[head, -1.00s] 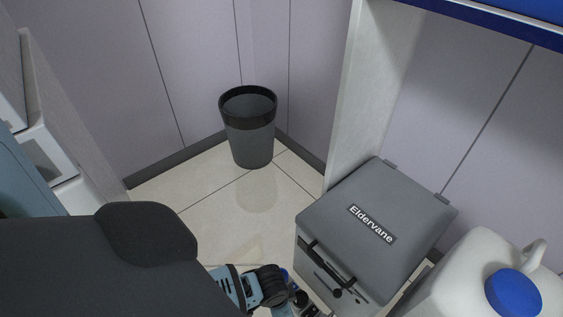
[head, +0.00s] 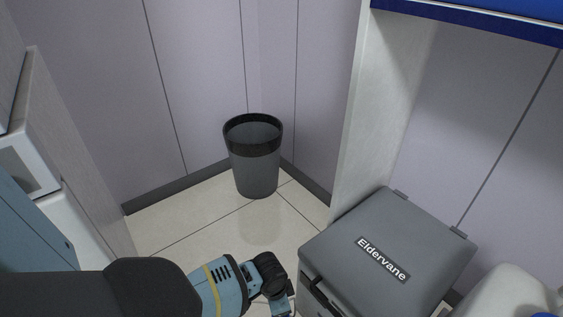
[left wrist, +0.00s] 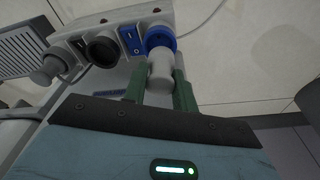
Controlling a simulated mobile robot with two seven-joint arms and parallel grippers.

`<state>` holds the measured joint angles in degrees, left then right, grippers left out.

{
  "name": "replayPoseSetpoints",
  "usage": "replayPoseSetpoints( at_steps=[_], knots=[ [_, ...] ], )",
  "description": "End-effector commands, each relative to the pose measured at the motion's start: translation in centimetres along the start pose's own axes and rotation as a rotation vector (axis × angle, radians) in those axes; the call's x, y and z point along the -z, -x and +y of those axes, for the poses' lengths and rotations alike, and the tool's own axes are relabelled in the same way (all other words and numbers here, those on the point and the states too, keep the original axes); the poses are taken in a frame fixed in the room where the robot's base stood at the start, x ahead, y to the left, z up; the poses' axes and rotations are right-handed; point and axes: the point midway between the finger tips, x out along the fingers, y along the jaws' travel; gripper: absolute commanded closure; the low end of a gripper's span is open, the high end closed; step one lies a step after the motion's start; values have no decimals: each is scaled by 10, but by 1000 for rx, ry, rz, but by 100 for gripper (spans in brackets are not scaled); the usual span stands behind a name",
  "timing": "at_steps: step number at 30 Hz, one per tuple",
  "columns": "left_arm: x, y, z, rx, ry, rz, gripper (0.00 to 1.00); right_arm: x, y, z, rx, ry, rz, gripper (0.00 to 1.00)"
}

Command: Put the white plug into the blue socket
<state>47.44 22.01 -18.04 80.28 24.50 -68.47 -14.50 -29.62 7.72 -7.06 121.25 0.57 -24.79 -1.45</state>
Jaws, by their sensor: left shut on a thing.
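In the left wrist view, my left gripper (left wrist: 160,92) has its two green fingers closed on the white plug (left wrist: 161,68). The plug's front end is at the blue collar of the blue socket (left wrist: 158,37), in line with it. I cannot tell how deep the plug sits. In the head view my left wrist shows at the bottom, beside the grey box, but its fingers, the plug and the socket are out of frame. My right gripper is not in view.
The socket panel also carries a black socket (left wrist: 102,50), a grey round fitting (left wrist: 46,69) and a blue switch (left wrist: 131,40). In the head view a grey "Eldervane" box (head: 390,235) stands right of my wrist, a bin (head: 254,165) behind. Floor between them is clear.

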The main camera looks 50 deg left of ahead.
Motion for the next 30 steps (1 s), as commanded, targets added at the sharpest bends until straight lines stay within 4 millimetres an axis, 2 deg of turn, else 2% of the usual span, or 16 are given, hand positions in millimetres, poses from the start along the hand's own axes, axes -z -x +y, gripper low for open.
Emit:
replayPoseSetpoints(
  at_steps=[1,5,13,23,24,28,30],
  knots=[
    [-5,-16,4,-7,-1,-9,96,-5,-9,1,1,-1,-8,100],
    [-7,-31,4,-6,-1,-7,96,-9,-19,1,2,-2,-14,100],
    [-6,-29,4,-4,-2,-4,96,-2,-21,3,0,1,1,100],
    [-8,-38,4,-4,-2,-5,96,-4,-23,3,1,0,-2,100],
    [-8,-37,4,-4,-2,-4,67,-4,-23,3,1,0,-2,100],
    [-8,-37,4,-4,-2,-4,51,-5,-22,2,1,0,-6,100],
    [-8,-37,4,-4,-2,-5,51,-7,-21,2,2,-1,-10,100]
  ],
)
